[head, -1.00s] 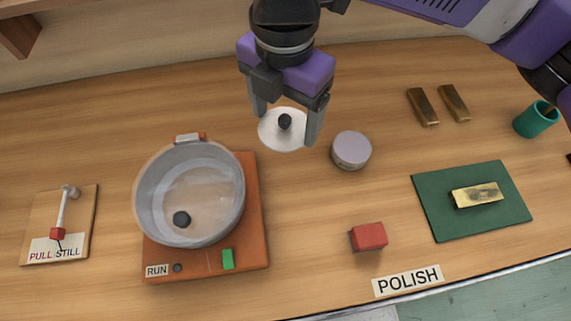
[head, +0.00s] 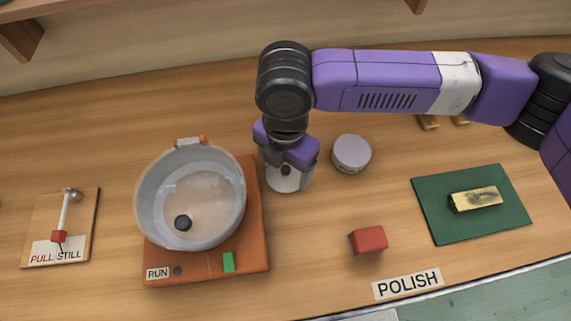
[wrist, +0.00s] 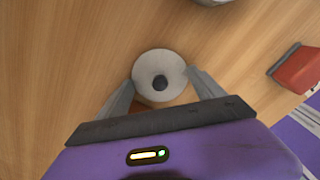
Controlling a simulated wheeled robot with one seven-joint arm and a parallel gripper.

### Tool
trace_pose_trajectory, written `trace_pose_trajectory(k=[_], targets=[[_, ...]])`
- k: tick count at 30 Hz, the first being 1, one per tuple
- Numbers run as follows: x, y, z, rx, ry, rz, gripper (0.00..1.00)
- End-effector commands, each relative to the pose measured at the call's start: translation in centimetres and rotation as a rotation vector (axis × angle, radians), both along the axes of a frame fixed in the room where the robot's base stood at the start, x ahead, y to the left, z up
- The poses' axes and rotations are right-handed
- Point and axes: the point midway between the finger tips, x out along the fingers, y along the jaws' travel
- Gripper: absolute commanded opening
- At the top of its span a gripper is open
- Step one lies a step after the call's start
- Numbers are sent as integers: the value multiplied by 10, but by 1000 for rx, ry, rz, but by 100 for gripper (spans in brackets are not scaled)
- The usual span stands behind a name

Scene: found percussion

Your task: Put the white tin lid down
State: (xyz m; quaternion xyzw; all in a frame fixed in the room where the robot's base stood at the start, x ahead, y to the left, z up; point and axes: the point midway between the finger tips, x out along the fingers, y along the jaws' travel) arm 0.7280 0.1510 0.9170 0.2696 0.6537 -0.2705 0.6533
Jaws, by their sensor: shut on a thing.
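The white tin lid (head: 283,184) is a round pale disc with a dark knob in its middle. My gripper (head: 288,179) points down over it, shut on it, just right of the orange base with the pot. In the wrist view the lid (wrist: 149,66) sits between the two fingers of my gripper (wrist: 161,79), its top face towards the camera. The fingers partly hide the lid in the head view. It is low, close to the wooden table (head: 320,240); I cannot tell whether it touches.
A grey pot (head: 150,215) stands on an orange base (head: 258,220) close at left. A round lilac-grey tin (head: 352,153) stands to the right. A red block (head: 368,240) lies in front right, and a green mat (head: 440,225) with a brass bar (head: 477,199) farther right.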

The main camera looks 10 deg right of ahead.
Motion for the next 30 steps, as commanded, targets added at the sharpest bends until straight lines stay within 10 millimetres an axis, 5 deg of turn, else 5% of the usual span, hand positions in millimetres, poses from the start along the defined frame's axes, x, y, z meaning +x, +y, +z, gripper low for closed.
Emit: trace_pose_trajectory(k=[11, 12, 13, 23, 30], targets=[[0, 0, -6, 1, -1, 0, 40], [1, 0, -6, 0, -1, 0, 82], [1, 0, -5, 0, -1, 0, 87], [0, 0, -3, 0, -1, 1, 87], [1, 0, 24, 2, -4, 1, 87]])
